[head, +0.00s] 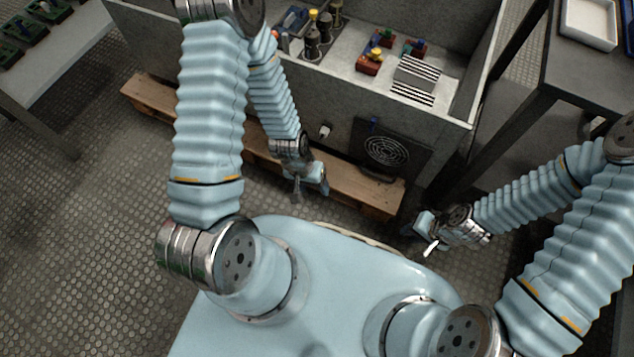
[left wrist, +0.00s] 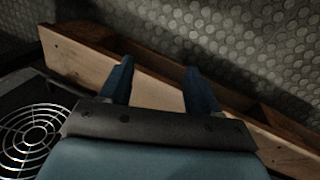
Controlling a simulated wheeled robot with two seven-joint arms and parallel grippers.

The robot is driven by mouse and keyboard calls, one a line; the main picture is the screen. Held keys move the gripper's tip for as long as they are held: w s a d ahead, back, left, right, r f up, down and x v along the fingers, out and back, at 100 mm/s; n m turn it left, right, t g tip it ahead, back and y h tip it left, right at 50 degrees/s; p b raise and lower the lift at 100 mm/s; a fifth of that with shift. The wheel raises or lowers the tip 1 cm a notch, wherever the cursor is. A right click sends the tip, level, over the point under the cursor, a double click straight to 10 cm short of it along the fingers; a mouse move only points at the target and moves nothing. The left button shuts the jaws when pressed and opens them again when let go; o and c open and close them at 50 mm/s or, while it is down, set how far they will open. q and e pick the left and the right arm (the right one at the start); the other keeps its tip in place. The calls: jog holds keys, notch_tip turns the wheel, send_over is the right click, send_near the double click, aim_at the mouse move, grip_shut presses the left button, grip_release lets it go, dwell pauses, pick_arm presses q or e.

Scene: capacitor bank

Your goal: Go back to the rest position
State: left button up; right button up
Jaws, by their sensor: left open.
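My left gripper (head: 311,186) hangs low in front of the grey cabinet, close to the wooden pallet at its foot. In the left wrist view its two blue fingers (left wrist: 159,84) are apart with nothing between them. My right gripper (head: 421,238) is at the lower right of the head view, in front of my base and clear of the cabinet. It is small there, and whether its fingers are open or shut cannot be made out.
The grey cabinet (head: 340,95) holds capacitors and coloured blocks. A wooden pallet (head: 376,195) lies along its foot, below a round fan grille (head: 386,149). A dark table (head: 580,75) with a white tray (head: 588,24) stands right. Another table (head: 62,62) stands left. The floor at left is free.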

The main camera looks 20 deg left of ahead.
pick_arm(q)
jog(key=shift+n+h, duration=0.4)
jog(key=shift+h, duration=0.1)
jog(key=s+d, duration=0.1)
jog(key=d, duration=0.1)
jog(key=s+d, duration=0.2)
jog(key=shift+r, duration=0.1)
notch_tip(320, 180, up, 8)
jog(key=p, duration=0.8)
jog(key=shift+s+d, duration=0.15)
jog(key=shift+d, duration=0.2)
jog(key=shift+r, duration=0.1)
jog(key=shift+c, duration=0.4)
